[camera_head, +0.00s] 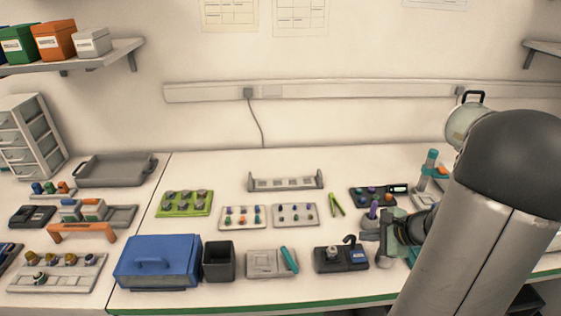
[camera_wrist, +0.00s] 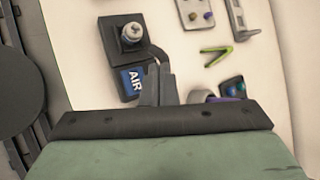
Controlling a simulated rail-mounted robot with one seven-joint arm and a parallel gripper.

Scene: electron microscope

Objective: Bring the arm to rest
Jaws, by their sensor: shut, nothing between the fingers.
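My arm (camera_head: 475,245) reaches in from the right side of the head view, over the right part of the bench. My gripper (camera_head: 366,237) is above the bench, just right of a dark device with a blue AIR label (camera_head: 341,258). In the wrist view my gripper (camera_wrist: 159,70) shows its two fingers together with nothing between them. The same AIR device shows beyond the fingers in the wrist view (camera_wrist: 112,50). My arm hides part of the bench's right end.
Green tweezers (camera_head: 336,204) and a dark tray with small coloured items (camera_head: 368,196) lie near my gripper. A blue box (camera_head: 157,260), black bin (camera_head: 218,262) and grey tray (camera_head: 265,264) line the front. Space above the bench's middle is clear.

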